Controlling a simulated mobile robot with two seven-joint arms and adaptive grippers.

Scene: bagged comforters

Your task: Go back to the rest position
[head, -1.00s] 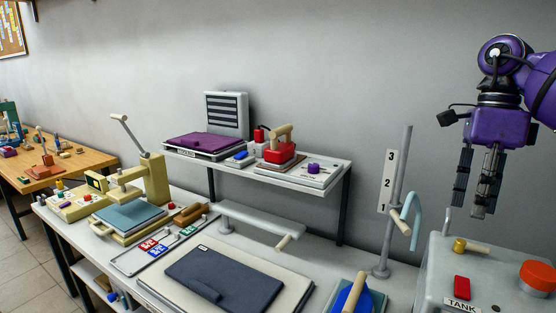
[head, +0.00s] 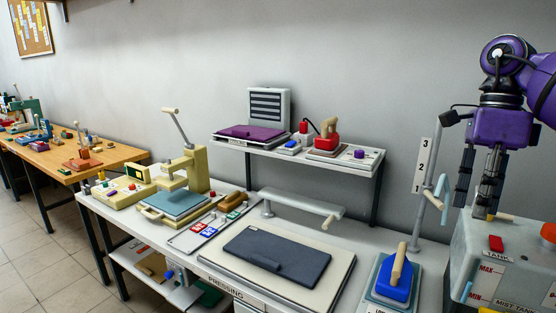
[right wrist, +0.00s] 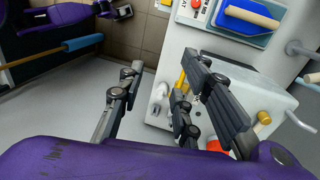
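My right gripper (head: 473,208) hangs at the right of the head view, fingers pointing down and apart, with nothing between them. Its fingertips overlap the back edge of the grey tank box (head: 505,255) in the picture; I cannot tell how far apart they are in depth. In the right wrist view the gripper (right wrist: 155,115) also shows open and empty, with the floor and the box's side beyond it.
A pressing bench holds a dark folded cloth (head: 276,256), a blue iron (head: 396,279) and a beige press (head: 195,170). A numbered post (head: 422,165) stands beside the tank box. A shelf (head: 350,172) is behind. Open floor (head: 45,270) lies at left.

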